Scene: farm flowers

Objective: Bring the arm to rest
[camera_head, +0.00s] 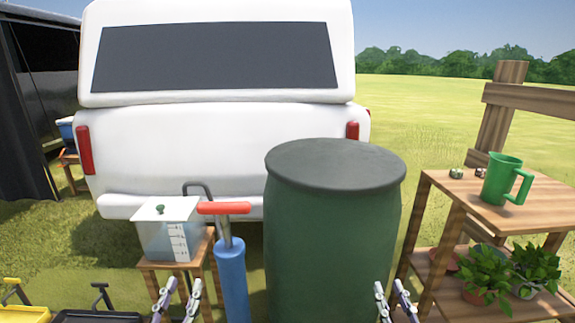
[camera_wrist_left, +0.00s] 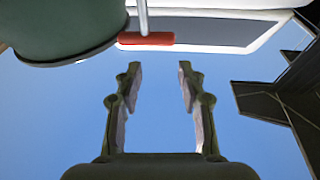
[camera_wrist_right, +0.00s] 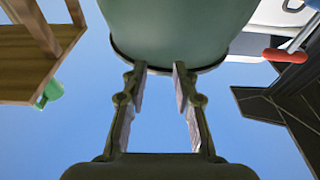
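My left gripper (camera_head: 180,296) is at the bottom of the head view, in front of the small stool and the blue pump. In the left wrist view its fingers (camera_wrist_left: 157,75) stand apart with only sky between them. My right gripper (camera_head: 392,292) is at the bottom of the head view, in front of the right side of the green barrel. In the right wrist view its fingers (camera_wrist_right: 158,75) are also apart, with nothing between them. The lower parts of both arms are outside the head view.
A dark green barrel (camera_head: 330,240) stands in the middle, beside a blue pump (camera_head: 231,275) with a red handle. A clear container (camera_head: 168,235) is on a stool. At right a wooden shelf (camera_head: 470,195) holds a green mug (camera_head: 500,180) and potted plants (camera_head: 485,272). A white vehicle (camera_head: 180,150) stands behind.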

